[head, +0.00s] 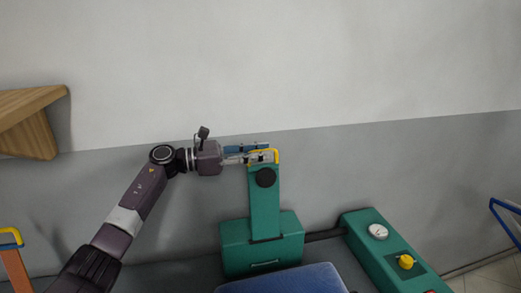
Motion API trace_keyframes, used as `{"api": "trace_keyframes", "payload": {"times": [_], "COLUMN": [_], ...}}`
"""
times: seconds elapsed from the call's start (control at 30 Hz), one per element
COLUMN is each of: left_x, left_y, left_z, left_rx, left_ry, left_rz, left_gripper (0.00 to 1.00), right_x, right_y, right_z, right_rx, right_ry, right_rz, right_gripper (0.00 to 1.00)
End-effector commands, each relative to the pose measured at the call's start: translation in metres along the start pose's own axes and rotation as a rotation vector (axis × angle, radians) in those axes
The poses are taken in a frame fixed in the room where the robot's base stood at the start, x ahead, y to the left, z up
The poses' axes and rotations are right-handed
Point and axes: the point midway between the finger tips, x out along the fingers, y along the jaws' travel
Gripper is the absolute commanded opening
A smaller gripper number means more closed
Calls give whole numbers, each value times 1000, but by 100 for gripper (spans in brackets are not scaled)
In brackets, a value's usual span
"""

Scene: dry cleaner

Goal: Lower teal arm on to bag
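The teal arm (265,208) stands upright from a teal box-shaped base (232,255), with a round black knob (265,177) near its top. A yellow handle (277,153) is at its upper end. My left gripper (268,152) reaches in from the left, its fingers level with the handle and overlapping it in the picture. I cannot tell whether the fingers are closed on the handle. A blue padded surface (285,280) lies in front of the base, cut off by the bottom edge. I see no clear bag. My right gripper is out of view.
A teal control box (368,240) with a white gauge (378,231) and yellow knob (405,262) stands at right. Blue tubing (505,220) is at the right edge.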

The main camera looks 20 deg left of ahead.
Motion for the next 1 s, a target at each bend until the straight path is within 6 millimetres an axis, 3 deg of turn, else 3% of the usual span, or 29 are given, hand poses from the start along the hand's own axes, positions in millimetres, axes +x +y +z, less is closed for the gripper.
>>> {"api": "trace_keyframes", "payload": {"times": [0.13, 0.37, 1.0], "left_x": [0, 0, -1], "left_y": [0, 0, -10], "left_z": [0, 0, 0], "left_rx": [0, 0, 34], "left_ry": [0, 0, 0], "left_rz": [0, 0, -4], "left_gripper": [24, 0, 0], "right_x": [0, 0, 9], "right_y": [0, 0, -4], "right_z": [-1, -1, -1], "right_rx": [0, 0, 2], "right_ry": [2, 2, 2], "right_rz": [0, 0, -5], "right_gripper": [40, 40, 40]}}
